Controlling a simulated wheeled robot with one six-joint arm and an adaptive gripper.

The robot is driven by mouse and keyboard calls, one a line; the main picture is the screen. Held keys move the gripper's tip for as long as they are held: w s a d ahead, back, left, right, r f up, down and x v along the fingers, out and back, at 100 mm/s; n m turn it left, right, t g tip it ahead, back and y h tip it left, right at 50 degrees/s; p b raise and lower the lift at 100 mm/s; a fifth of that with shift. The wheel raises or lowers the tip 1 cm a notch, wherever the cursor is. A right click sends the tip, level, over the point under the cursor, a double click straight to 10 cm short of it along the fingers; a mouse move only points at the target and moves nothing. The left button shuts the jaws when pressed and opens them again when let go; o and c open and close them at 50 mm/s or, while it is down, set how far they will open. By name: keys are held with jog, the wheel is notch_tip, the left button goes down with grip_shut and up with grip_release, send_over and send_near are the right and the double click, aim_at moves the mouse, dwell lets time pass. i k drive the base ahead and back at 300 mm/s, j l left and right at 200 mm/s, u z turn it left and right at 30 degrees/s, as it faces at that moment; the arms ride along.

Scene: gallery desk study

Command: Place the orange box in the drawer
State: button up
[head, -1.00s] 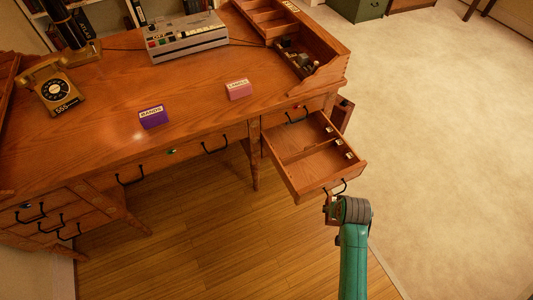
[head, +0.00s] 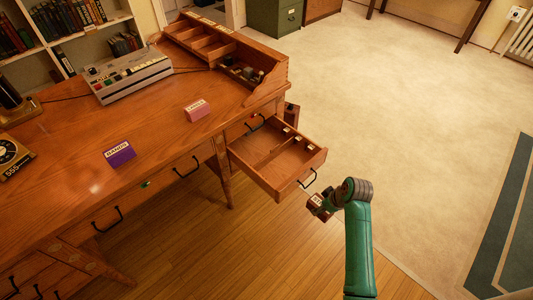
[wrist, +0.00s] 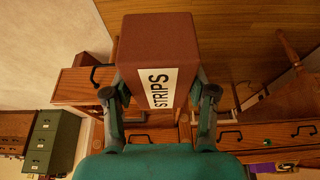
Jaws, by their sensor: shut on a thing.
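My gripper (wrist: 159,100) is shut on a reddish-brown box (wrist: 155,45) with a white STRIPS label; no clearly brighter orange box shows. In the wrist view a finger grips each side of it. In the head view the held box (head: 318,204) is just off the front of the open drawer (head: 318,163), to the lower right of its handle. The drawer is pulled out from the desk's right end. Its inside is split by a wooden divider, with small light-coloured pieces near the right side and a largely bare floor.
On the desk (head: 75,125) stand a purple BANDS box (head: 120,154), a pink LABELS box (head: 197,110), a grey machine (head: 127,75) and a wooden organizer (head: 215,45). A green cabinet (head: 275,17) stands behind.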

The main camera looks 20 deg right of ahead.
aim_at(286, 168)
jog(key=i, duration=1)
